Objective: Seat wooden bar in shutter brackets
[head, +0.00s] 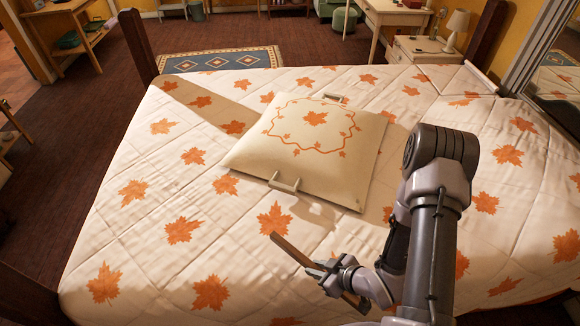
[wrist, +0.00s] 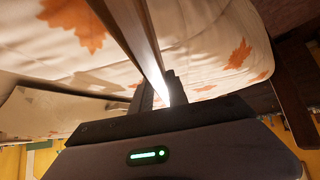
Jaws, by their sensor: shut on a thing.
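The wooden bar (head: 293,251) is a long, thin brown strip, held slantwise above the front of the bed. My gripper (head: 327,270) is shut on it around its middle, with one end reaching up and left. In the wrist view the bar (wrist: 128,32) runs from the top edge down to the dark jaws (wrist: 152,92), its right edge brightly lit.
The bed (head: 150,230) with its leaf-patterned quilt fills most of the head view. Dark bedposts (head: 138,45) stand at its corners. A mirrored panel (head: 556,75) stands at the right. A nightstand with a lamp (head: 457,28) is behind. Open floor (head: 60,150) lies left.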

